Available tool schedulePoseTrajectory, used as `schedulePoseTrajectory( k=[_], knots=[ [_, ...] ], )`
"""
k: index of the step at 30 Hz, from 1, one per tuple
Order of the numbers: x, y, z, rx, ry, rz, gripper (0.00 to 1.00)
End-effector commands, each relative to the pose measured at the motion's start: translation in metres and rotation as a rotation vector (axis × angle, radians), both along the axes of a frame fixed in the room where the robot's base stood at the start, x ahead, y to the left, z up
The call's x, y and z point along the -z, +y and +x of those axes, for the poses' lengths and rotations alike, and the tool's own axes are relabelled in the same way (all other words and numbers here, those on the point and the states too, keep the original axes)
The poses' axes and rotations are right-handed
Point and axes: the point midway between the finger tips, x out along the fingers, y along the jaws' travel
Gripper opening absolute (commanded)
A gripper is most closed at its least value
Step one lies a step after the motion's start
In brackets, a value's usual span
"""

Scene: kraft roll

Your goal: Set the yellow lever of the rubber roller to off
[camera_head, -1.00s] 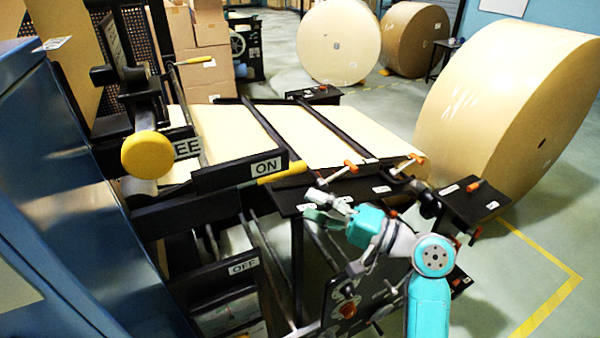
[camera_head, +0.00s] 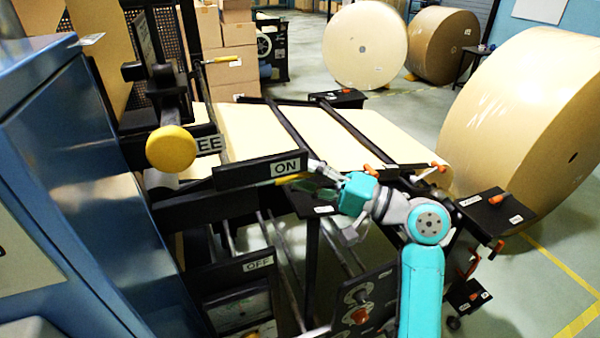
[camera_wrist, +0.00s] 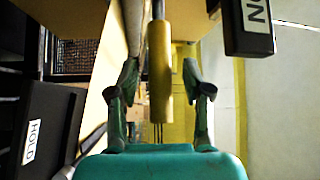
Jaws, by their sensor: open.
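The yellow lever (camera_head: 288,180) of the roller lies at the ON label (camera_head: 285,168), just below that black plate. Its outer end is partly hidden by my gripper (camera_head: 312,183) in the head view. In the wrist view the yellow lever (camera_wrist: 160,75) runs lengthwise between the two fingers of my gripper (camera_wrist: 161,80). The fingers are spread, with a visible gap on each side of the lever. An OFF label (camera_head: 258,264) sits lower on the machine, below the ON plate.
A round yellow knob (camera_head: 170,147) stands left of the lever, beside a label ending in EE. Another yellow-handled rod (camera_head: 222,60) is higher up. Orange-handled clamps (camera_head: 428,167) lie right of my gripper. A large paper roll (camera_head: 520,120) stands at the right.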

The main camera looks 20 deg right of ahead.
Motion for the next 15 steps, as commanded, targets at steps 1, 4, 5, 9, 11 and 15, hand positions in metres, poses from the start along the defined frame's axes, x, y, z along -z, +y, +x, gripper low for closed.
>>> schedulePoseTrajectory(
  k=[1, 4, 5, 9, 11, 15],
  knots=[
    [-0.0007, 0.0047, 0.0035, -0.002, 0.000, 0.000, 0.49],
    [-0.0017, 0.0089, 0.0080, -0.001, -0.001, 0.000, 0.49],
    [-0.0018, 0.0098, 0.0090, -0.001, -0.001, 0.000, 0.49],
    [-0.0021, 0.0116, 0.0110, 0.000, 0.000, 0.000, 0.49],
    [-0.0021, 0.0115, 0.0110, 0.001, 0.000, 0.000, 0.49],
    [-0.0020, 0.0114, 0.0109, 0.001, 0.000, 0.000, 0.47]
  ],
)
